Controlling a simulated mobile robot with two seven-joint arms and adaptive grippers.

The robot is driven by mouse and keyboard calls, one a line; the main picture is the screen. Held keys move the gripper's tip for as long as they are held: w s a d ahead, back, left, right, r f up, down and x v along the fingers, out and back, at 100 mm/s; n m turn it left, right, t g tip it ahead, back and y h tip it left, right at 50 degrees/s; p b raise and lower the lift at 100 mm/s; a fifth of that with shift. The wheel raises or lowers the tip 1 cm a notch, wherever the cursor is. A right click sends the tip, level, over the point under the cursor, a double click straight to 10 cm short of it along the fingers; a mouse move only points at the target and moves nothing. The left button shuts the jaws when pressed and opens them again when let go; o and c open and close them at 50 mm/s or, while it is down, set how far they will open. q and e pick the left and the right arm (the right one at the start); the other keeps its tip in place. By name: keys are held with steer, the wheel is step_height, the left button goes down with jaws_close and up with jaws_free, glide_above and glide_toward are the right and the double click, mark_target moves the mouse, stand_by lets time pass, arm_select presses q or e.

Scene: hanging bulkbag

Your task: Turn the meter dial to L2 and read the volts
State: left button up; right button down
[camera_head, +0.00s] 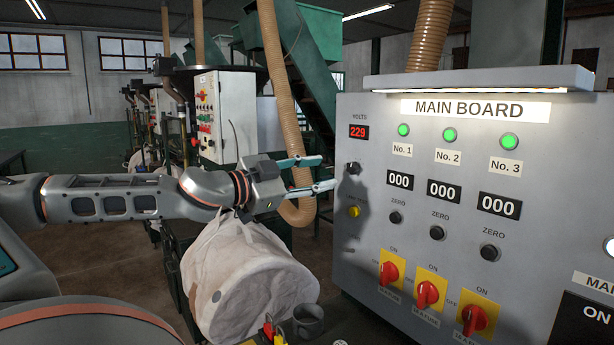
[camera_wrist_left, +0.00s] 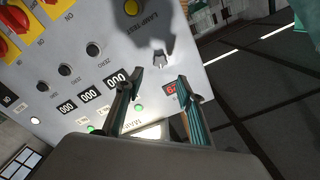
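The meter dial (camera_head: 352,168) is a small dark knob on the grey main board, below the red VOLTS display (camera_head: 359,132), which reads 229. My left gripper (camera_head: 326,172) is open, its two teal fingers pointing at the dial from the left. In the left wrist view the dial (camera_wrist_left: 160,60) lies just beyond and between the open fingertips (camera_wrist_left: 160,76); I cannot tell whether they touch it. The display (camera_wrist_left: 171,88) is partly behind a finger there. The arm's shadow darkens the dial, and its position marks cannot be read. My right gripper is not in view.
The main board (camera_head: 450,240) carries green lamps, several 000 counters, zero buttons and red switches (camera_head: 389,273). A yellow lamp-test button (camera_head: 354,211) sits below the dial. A pale bulk bag (camera_head: 245,275) and a hanging hose (camera_head: 285,120) are near my left arm.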

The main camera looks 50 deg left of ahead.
arm_select(q)
steer(key=s, duration=0.2)
steer(key=shift+s+a, duration=0.1)
steer(key=shift+s, duration=0.2)
stand_by(0.5)
